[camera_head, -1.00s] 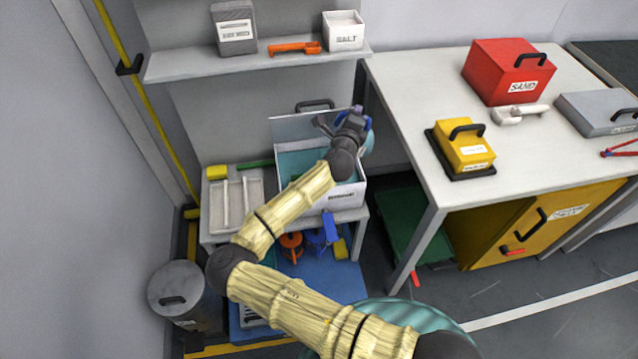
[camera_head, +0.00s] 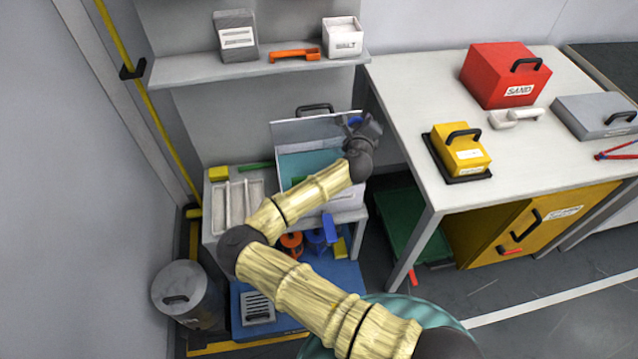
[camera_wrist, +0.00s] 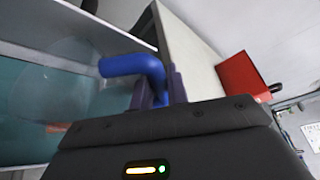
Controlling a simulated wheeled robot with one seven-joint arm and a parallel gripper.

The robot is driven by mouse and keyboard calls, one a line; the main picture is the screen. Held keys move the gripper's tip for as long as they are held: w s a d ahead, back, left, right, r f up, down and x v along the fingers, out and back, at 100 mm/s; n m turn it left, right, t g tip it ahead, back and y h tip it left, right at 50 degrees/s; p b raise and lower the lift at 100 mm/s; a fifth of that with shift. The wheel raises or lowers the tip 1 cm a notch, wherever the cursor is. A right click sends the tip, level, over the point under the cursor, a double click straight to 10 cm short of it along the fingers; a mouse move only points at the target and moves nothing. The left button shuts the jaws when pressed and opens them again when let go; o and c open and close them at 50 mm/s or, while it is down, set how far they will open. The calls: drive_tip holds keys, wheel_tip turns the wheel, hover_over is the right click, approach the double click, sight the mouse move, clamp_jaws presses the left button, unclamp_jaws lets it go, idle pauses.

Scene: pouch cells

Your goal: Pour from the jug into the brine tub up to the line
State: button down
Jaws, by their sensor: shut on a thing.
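My gripper (camera_wrist: 160,88) is shut on the jug's blue handle (camera_wrist: 138,66). The jug's body seems to be the faint clear shape left of the handle in the wrist view; its level and spout cannot be made out. In the head view, a bit of blue handle (camera_head: 354,121) shows at my gripper (camera_head: 349,126), above the right side of the brine tub. The white brine tub (camera_head: 335,190) stands on a low bench with its lid raised at the back. Teal liquid (camera_head: 300,165) shows inside, also in the wrist view (camera_wrist: 40,110). My arm hides part of the tub, and I cannot make out the line.
A shelf (camera_head: 270,66) above the tub holds a dark box (camera_head: 236,36), an orange tool (camera_head: 295,54) and a salt container (camera_head: 343,38). The white table (camera_head: 415,125) is close on the right, bearing a yellow case (camera_head: 460,150) and a red sand box (camera_head: 503,75).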

drive_tip(key=shift+r, duration=0.1)
drive_tip(key=shift+d+f+m+p, duration=0.2)
drive_tip(key=shift+m+p, duration=0.25)
drive_tip(key=shift+m, duration=0.05)
drive_tip(key=f+m+y, duration=0.1)
drive_tip(key=f+m, duration=0.1)
drive_tip(key=d+f+m+g+y+p, duration=0.1)
drive_tip(key=f+m+y, duration=0.1)
drive_tip(key=f+m+y+p, duration=0.1)
drive_tip(key=f+m, duration=0.1)
drive_tip(key=shift+w+d+f+m+g, duration=0.25)
drive_tip(key=shift+f+m+g, duration=0.05)
drive_tip(key=shift+f+g, duration=0.1)
drive_tip(key=shift+r, duration=0.1)
drive_tip(key=shift+d, duration=0.1)
